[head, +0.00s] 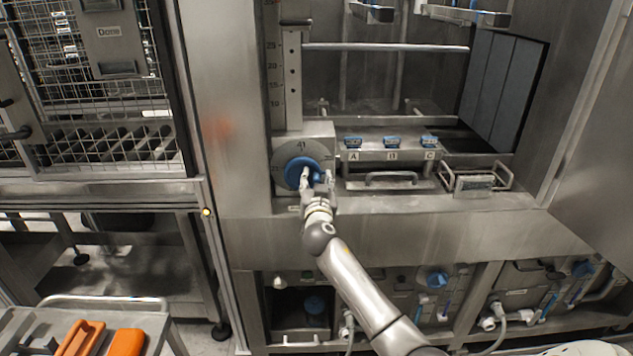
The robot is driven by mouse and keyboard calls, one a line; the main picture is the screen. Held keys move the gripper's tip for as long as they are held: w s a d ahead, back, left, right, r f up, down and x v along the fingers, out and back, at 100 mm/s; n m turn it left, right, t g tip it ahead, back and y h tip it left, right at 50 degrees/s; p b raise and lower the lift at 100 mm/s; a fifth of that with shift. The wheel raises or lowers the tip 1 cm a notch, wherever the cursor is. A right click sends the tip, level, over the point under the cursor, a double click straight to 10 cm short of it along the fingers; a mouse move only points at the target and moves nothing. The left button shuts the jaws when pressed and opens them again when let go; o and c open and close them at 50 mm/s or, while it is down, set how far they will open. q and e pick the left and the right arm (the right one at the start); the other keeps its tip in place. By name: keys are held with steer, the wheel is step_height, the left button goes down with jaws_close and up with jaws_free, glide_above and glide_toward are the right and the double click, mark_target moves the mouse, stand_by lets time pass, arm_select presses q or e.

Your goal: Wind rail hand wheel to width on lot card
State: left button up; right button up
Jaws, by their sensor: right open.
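The blue hand wheel (297,163) sits on a round grey dial (287,150) at the left of the washer opening. The dial carries a mark that looks like 41. My right gripper (318,180) is open at the lower right of the wheel, with its fingers around or beside the wheel's handle; I cannot tell whether they touch. A vertical width scale (275,75) with numbers stands above the dial. A small framed holder (476,182) at the right may hold a card; its text is unreadable. My left gripper is not in view.
A horizontal rail (385,47) crosses the opening. A wire-mesh cage (95,75) stands at left. A cart (120,318) with orange items is at lower left.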

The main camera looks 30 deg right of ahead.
jaws_close()
steer(key=shift+a+r+n, duration=0.1)
steer(key=shift+r+n, duration=0.25)
steer(key=shift+n, duration=0.65)
steer(key=shift+r+n, duration=0.3)
steer(key=shift+n, duration=0.7)
